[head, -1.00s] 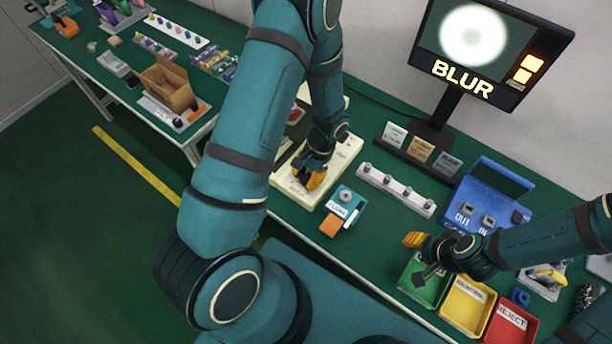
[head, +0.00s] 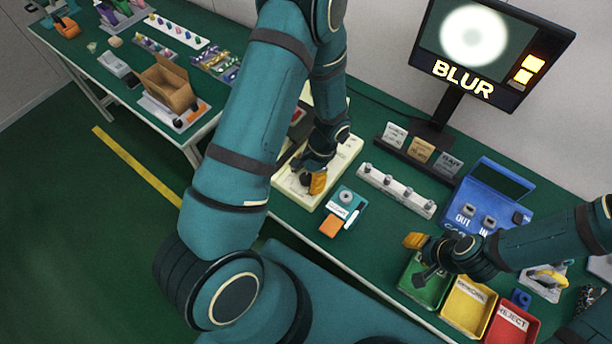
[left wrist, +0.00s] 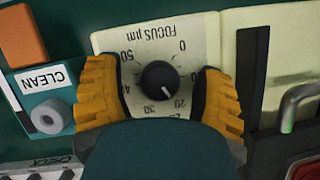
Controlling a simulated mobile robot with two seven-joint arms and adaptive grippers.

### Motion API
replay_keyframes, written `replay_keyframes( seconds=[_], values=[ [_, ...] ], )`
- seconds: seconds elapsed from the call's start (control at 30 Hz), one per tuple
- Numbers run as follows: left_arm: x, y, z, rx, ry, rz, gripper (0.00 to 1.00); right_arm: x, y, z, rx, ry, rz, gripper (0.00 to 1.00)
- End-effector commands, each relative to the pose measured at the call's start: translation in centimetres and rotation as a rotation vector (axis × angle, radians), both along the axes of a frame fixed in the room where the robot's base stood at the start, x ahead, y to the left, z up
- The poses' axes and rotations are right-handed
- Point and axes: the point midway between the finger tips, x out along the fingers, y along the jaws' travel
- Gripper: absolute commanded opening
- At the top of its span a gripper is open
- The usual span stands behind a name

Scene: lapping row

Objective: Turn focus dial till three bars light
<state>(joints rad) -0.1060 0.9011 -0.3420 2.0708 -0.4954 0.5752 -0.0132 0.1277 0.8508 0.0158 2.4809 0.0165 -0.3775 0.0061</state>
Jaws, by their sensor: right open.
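The focus dial (left wrist: 157,80) is a round black knob on a cream panel marked "FOCUS µm" (left wrist: 205,30). Its white pointer lies between 20 and 30. My left gripper (left wrist: 160,88) is open, its yellow-padded fingers on either side of the knob with visible gaps. In the head view, my left gripper (head: 312,182) is low over the cream unit (head: 349,152). The monitor (head: 492,45) shows a blurred white disc, "BLUR" and two lit orange bars (head: 529,69). My right gripper (head: 418,257) is open and empty above the green bin.
A teal "CLEAN" holder (head: 347,198) with an orange block stands close beside the dial unit. A pale peg rack (head: 396,190), blue caddy (head: 488,204), green bin (head: 425,283), yellow bin (head: 468,306) and red reject bin (head: 511,325) lie to the right.

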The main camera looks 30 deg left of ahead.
Motion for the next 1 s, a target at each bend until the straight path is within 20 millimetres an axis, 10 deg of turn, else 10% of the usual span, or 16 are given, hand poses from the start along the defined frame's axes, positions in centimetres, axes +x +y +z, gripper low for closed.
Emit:
replay_keyframes(
  seconds=[0.27,1.0],
  values=[
    [0.4,-0.1,0.8,0.000,-0.004,0.001,0.68,0.0,0.0,0.0,0.000,0.000,0.000,0.43],
    [4.2,-1.7,11.0,0.000,-0.001,0.000,0.68,0.0,0.0,0.0,0.000,0.000,0.000,0.43]
  ],
)
